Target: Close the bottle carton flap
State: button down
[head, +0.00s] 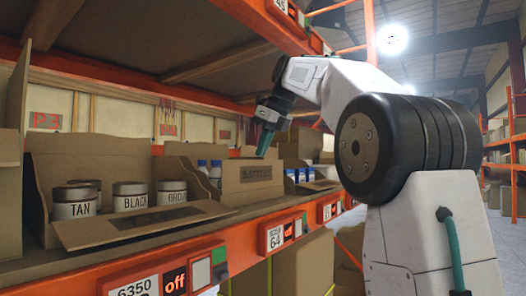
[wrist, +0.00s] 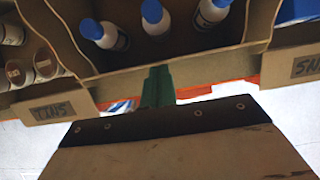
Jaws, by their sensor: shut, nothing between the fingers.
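The bottle carton stands on the shelf in the middle of the head view, with its labelled front flap (head: 250,177) raised roughly upright in front of the bottles. A white bottle with a blue cap (head: 216,172) shows at the carton's left side. The wrist view looks into the carton from above, with a bottle (wrist: 153,17) and others in a row. The carton's front edge (wrist: 215,67) lies between them and my gripper. My gripper (head: 263,150) is shut and empty, its green fingertips at the flap's top edge. I cannot tell whether they touch it. The fingers also show in the wrist view (wrist: 158,86).
To the left, a carton of tins (head: 76,207) has its flap (head: 145,222) hanging outward over the shelf edge. To the right stands another open carton (head: 312,186) with blue items. An orange shelf beam (head: 235,250) runs below; another shelf is overhead.

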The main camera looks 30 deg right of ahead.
jog(key=v, duration=0.8)
jog(key=s+a+f+n+g, duration=0.1)
jog(key=s+a+f+n, duration=0.5)
jog(key=f+n, duration=0.2)
jog(key=s+a+f+n+g, duration=0.1)
jog(key=s+a+f+n, duration=0.5)
jog(key=f+n, duration=0.25)
jog(key=s+a+f+n, duration=0.1)
jog(key=s+f+n, duration=0.4)
jog(key=f, duration=0.4)
jog(key=s+a+f+n+g+h, duration=0.1)
jog(key=s+a+f+n, duration=0.1)
jog(key=s+f+n, duration=0.3)
jog(key=s+a+f+n, duration=0.1)
jog(key=s+f+n, duration=0.4)
jog(key=f, duration=0.8)
jog(key=s, duration=0.3)
jog(key=shift+a+f+h, duration=0.25)
jog(key=shift+a+h, duration=0.15)
jog(key=shift+s+n, duration=0.15)
jog(key=shift+n, duration=0.1)
